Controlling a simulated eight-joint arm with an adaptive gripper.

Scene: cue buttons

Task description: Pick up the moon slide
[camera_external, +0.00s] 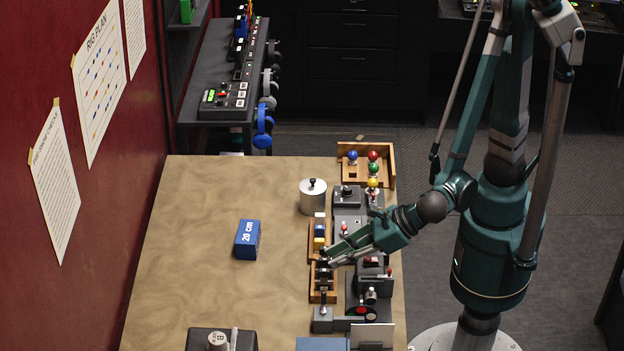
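My gripper (328,256) reaches in from the right, its fingertips low over a row of small wooden racks. A wooden rack (313,296) with dark, thin pieces stands just below the fingertips in the picture. These pieces may be slides, but they are too small to read, and I cannot tell which is the moon slide. The fingers partly hide the far end of this rack. I cannot tell whether the fingers touch anything or how far apart they are.
A blue "20 cm" block (247,239) lies mid-table, with bare tabletop around it. A silver canister (313,197) stands behind the racks. A wooden tray (387,151) with coloured balls is at the far right. Dark devices (371,282) crowd the right edge.

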